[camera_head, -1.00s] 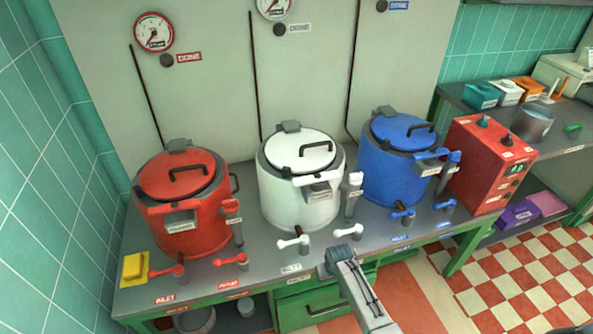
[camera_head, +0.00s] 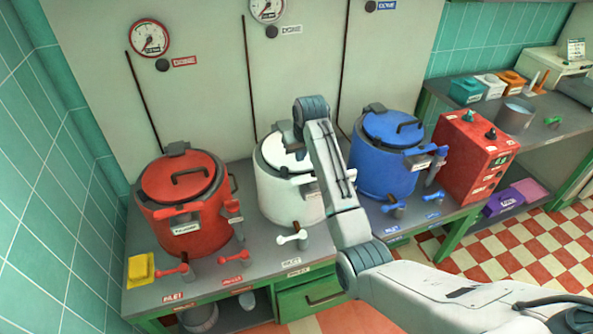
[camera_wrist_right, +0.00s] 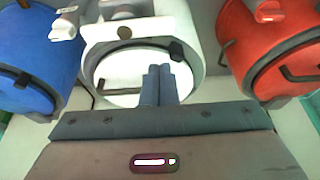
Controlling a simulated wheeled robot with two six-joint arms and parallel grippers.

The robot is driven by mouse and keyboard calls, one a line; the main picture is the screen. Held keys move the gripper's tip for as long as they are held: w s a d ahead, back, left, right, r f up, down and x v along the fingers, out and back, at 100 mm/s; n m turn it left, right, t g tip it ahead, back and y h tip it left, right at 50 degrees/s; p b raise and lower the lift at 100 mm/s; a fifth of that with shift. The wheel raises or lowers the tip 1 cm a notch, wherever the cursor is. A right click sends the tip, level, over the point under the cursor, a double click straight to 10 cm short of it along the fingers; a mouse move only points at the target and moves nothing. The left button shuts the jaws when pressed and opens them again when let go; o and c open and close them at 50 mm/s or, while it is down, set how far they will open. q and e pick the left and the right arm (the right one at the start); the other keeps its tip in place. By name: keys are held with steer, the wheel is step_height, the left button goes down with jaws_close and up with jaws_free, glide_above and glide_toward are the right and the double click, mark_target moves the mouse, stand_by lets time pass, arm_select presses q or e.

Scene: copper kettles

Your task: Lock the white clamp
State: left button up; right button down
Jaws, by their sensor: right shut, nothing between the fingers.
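The white kettle (camera_head: 276,197) stands between the red and blue kettles. Its white clamp (camera_head: 304,181) is at the front rim, partly hidden behind my right arm in the head view. In the right wrist view, pale clamp parts (camera_wrist_right: 124,32) lie at the kettle's front side, toward the top of the picture. My right gripper (camera_wrist_right: 158,70) is shut and empty, its fingers together over the white lid. I cannot tell how close they are to the lid. In the head view my right forearm mostly hides the gripper. My left gripper is out of view.
The red kettle (camera_head: 170,225) is on the left, the blue kettle (camera_head: 380,180) on the right. A red control box (camera_head: 470,160) stands beyond the blue one.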

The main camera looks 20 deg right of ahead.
steer(key=p+x, duration=0.2)
steer(key=x, duration=0.8)
steer(key=shift+p, duration=0.35)
steer(key=shift+d+f, duration=0.1)
